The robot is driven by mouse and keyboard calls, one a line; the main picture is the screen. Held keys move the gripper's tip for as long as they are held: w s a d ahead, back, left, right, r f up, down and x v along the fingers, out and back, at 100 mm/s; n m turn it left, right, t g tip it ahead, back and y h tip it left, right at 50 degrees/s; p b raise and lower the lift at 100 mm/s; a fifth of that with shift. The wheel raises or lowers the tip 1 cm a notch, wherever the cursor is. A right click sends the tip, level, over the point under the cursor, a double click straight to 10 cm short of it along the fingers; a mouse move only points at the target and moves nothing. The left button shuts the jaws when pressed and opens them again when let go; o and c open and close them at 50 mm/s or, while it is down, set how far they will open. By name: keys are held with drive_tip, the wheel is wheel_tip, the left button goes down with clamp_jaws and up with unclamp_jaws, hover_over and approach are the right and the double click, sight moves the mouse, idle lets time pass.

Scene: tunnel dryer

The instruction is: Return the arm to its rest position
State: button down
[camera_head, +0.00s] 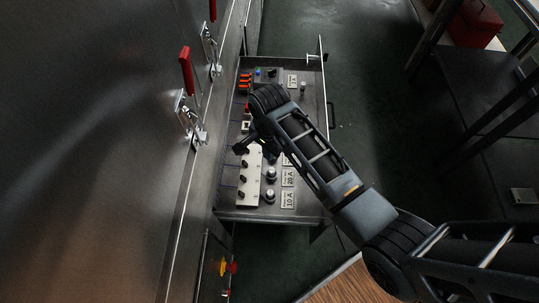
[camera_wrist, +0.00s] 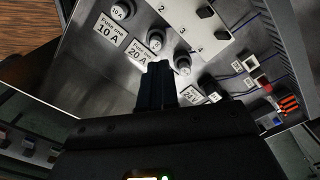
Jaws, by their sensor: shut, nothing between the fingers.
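My arm reaches in the head view from the lower right over an open metal drawer-like panel (camera_head: 315,110). My gripper (camera_head: 243,147) hangs over the panel, beside a white strip of black switches (camera_head: 248,185). In the wrist view my gripper (camera_wrist: 157,72) is shut and empty, its fingers together over the panel near the fuse knobs. Labels for 10 A (camera_wrist: 109,31) and 20 A (camera_wrist: 138,53) show there, with a 24 V label (camera_wrist: 191,95) beside the fingers. I cannot tell whether the fingertips touch the panel.
A large metal wall (camera_head: 90,130) with red-handled latches (camera_head: 187,72) stands at the left. A yellow and red button (camera_head: 227,267) sits below the panel. A dark table (camera_head: 490,120) and red box (camera_head: 474,22) are at the right. Green floor (camera_head: 365,100) lies between.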

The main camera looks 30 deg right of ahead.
drive_tip(key=shift+r, duration=1.6)
drive_tip(key=s+a+n+t+p, duration=0.25)
drive_tip(key=s+n+t, duration=0.45)
drive_tip(key=s, duration=1.1)
drive_tip(key=s+r+n+t, duration=0.2)
drive_tip(key=s+r, duration=0.3)
drive_tip(key=r, duration=0.4)
drive_tip(key=s+d+r+n+t+p, duration=0.1)
drive_tip(key=s+r+n+t, duration=0.2)
drive_tip(key=r, duration=0.6)
drive_tip(key=s+d+r+n+t, duration=0.1)
drive_tip(key=s+r+n+t, duration=0.1)
drive_tip(key=s+r, duration=0.5)
wheel_tip(320, 180, up, 3)
drive_tip(key=shift+s+d+n+t+p, duration=0.2)
drive_tip(key=shift+d+n+t+p, duration=0.1)
drive_tip(key=shift+t, duration=0.2)
